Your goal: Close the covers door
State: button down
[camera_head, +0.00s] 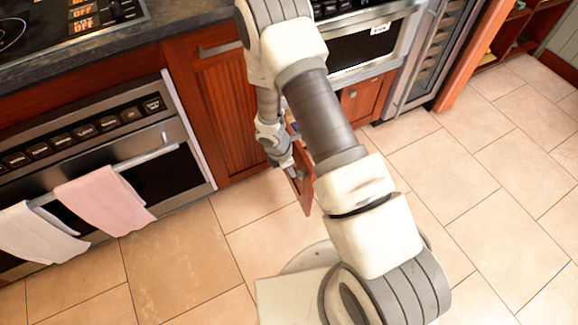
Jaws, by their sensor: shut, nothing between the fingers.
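A small reddish-brown wooden door (304,193) stands swung out from the cabinet front, seen nearly edge-on below the microwave drawer. My arm hides its hinge side and much of its face. My gripper (290,170) points down at the left side of this door, close to its upper part. It is shut and empty. I cannot tell whether the fingers touch the door.
A microwave drawer (372,44) sits above a closed wooden panel (368,98). A tall wooden cabinet (218,105) and an oven (150,165) with hanging towels (104,198) are to the left. A glass-fronted cooler (432,58) stands right. The tiled floor is clear.

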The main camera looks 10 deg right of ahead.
jog(key=shift+w+d+f+b, duration=0.25)
jog(key=shift+d+f, duration=0.3)
jog(key=shift+d, duration=0.25)
jog(key=shift+w+d+f+b, duration=0.2)
jog(key=shift+d+f, duration=0.3)
jog(key=shift+d, duration=0.25)
jog(key=shift+w+d+f+b, duration=0.15)
jog(key=shift+d+f+b, duration=0.1)
jog(key=shift+d+f, duration=0.45)
jog(key=shift+d+r, duration=0.15)
jog(key=shift+d, duration=0.15)
